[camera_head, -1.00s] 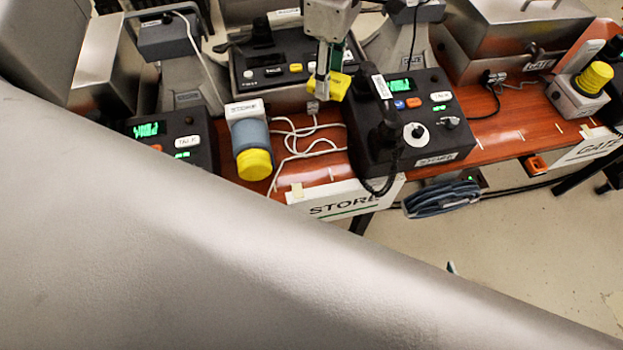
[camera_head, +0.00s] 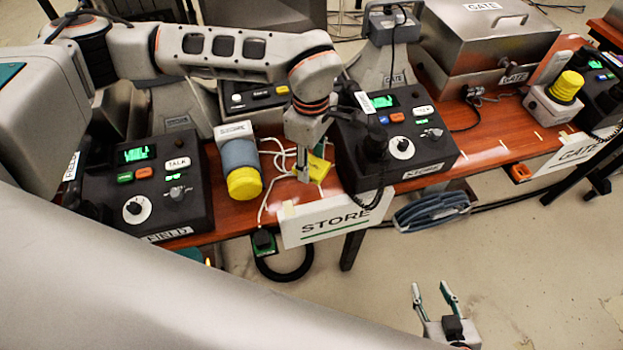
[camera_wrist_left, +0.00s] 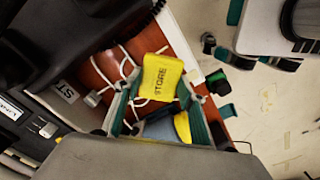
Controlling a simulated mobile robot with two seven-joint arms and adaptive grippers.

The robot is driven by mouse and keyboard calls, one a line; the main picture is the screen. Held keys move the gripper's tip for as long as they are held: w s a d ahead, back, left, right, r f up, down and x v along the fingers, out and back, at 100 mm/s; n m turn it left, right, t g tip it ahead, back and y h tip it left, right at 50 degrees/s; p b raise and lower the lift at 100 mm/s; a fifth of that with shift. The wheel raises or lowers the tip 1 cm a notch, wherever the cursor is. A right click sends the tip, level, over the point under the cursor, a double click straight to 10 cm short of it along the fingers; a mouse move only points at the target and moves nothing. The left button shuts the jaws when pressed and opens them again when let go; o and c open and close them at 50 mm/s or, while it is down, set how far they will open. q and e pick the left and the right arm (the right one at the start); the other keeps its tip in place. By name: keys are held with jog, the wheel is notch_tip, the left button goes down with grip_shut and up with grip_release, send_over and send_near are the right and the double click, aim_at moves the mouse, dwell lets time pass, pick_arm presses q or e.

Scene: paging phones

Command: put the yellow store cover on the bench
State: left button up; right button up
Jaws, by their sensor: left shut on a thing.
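The yellow store cover (camera_head: 319,167) is a small flat piece at my left gripper (camera_head: 304,174), low over the front of the red-brown bench (camera_head: 493,155), between the blue-grey cylinder and the store phone. In the left wrist view the cover (camera_wrist_left: 162,78) shows its STORE lettering between the green-edged fingers, which are shut on it. I cannot tell whether it touches the bench. My right gripper (camera_head: 434,296) is open and empty over the floor at the lower right.
White cables (camera_head: 275,153) lie close by. The STORE sign (camera_head: 335,219) hangs at the bench's front edge.

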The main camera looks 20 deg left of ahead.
aim_at(311, 165)
pick_arm(q)
notch_tip(311, 165, down, 3)
jog(key=shift+f, duration=0.1)
notch_tip(311, 165, down, 4)
jog(key=shift+r+b, duration=0.15)
jog(key=shift+b, duration=0.2)
jog(key=shift+f, duration=0.25)
jog(key=shift+f, duration=0.1)
jog(key=o, duration=1.1)
